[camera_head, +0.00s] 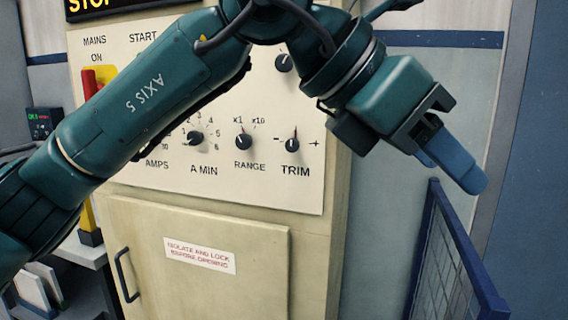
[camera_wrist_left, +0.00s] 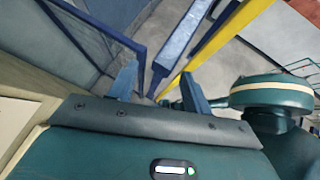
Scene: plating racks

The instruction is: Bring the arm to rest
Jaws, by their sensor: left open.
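My left arm (camera_head: 130,100), dark green and marked AXIS 5, comes in from the left and bends across the front of a cream control cabinet. My left gripper (camera_head: 455,165), with blue fingers, hangs to the right of the cabinet, pointing down and right. In the left wrist view, the two fingers of the left gripper (camera_wrist_left: 160,88) stand apart with nothing between them. The gripper is open and empty. My right gripper is not in view.
The cabinet's panel (camera_head: 225,175) carries several knobs and a red-handled switch (camera_head: 90,82). A cabinet door (camera_head: 190,265) below looks shut. A blue-framed mesh barrier (camera_head: 450,265) stands below the gripper. In the left wrist view, a yellow bar (camera_wrist_left: 225,38) crosses above grey floor.

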